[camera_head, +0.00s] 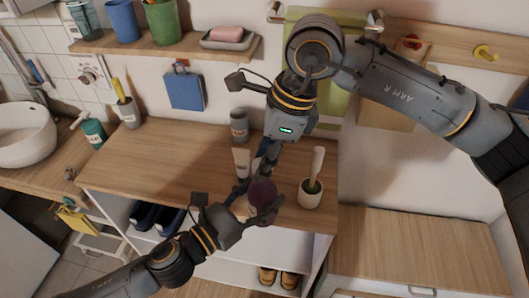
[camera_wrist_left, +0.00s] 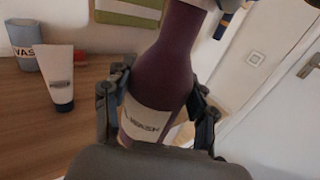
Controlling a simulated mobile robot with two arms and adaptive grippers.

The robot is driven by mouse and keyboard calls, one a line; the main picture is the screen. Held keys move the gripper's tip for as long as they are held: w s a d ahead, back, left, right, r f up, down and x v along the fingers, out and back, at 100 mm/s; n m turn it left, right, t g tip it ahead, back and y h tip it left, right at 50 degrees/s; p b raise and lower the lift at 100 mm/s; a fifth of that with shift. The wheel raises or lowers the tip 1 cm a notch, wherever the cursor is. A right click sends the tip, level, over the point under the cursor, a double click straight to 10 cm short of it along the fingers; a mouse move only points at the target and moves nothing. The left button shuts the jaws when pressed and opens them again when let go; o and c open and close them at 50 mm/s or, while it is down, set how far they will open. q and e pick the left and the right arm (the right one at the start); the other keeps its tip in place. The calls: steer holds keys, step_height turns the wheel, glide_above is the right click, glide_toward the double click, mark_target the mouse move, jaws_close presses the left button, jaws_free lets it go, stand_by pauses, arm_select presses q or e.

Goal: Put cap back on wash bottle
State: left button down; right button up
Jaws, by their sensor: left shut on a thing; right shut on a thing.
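The purple wash bottle (camera_head: 263,192) is over the wooden counter, held between the fingers of my left gripper (camera_head: 258,202), which is shut on it. In the left wrist view the bottle (camera_wrist_left: 160,75) stands nearly upright, slightly tilted, with a pale "WASH" label. My right gripper (camera_head: 268,158) points down just above the bottle's neck and is shut. A pale grey piece, apparently the cap (camera_wrist_left: 207,4), shows at the top edge of the left wrist view over the bottle. Whether it touches the neck is cut off there, and in the head view the fingers mostly hide it.
A white tube (camera_head: 242,163) and a grey cup (camera_head: 239,127) stand left of and behind the bottle. An upper shelf (camera_head: 160,49) holds cups and a soap dish. The counter's left part is clear.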

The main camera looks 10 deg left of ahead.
steer(key=shift+f, duration=0.55)
stand_by(0.5)
